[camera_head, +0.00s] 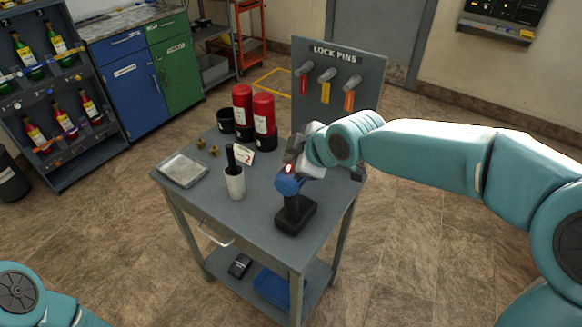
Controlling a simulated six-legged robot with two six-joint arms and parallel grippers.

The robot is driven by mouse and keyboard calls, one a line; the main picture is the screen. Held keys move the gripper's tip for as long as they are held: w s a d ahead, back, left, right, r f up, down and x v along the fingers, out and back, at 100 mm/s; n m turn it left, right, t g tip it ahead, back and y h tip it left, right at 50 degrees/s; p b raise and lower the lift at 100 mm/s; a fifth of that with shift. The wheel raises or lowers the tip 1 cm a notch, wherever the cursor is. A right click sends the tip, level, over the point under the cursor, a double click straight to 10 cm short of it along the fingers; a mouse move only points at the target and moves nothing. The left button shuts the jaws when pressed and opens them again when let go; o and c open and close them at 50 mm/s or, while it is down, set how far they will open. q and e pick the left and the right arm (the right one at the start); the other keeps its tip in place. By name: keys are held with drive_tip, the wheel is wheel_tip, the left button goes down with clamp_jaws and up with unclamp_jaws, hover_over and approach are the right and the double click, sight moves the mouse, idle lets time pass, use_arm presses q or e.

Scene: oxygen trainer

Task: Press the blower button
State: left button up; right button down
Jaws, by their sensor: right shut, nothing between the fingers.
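A blue and black tool (294,217), which looks like the blower, stands upright on its black base at the front right of the grey table (262,195). My right gripper (289,170) comes in from the right and is shut and empty. Its fingertips are at the top of the tool's blue head (288,186) and partly cover it. A small red glow shows at the fingertips. I cannot tell whether they touch a button, as the button itself is not clear. My left gripper is out of view; only part of my left arm shows at the bottom left.
On the table stand two red cylinders (264,116), a white cup (234,183) with a black handle in it, a number card (243,154), a flat tray (183,170) and small brass parts (214,151). A lock pins board (338,88) rises behind the table.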

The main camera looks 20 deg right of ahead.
drive_tip(key=shift+f, duration=0.3)
idle(0.5)
drive_tip(key=shift+r, duration=0.75)
drive_tip(key=shift+p, duration=0.3)
wheel_tip(320, 180, up, 6)
drive_tip(key=p, duration=0.4)
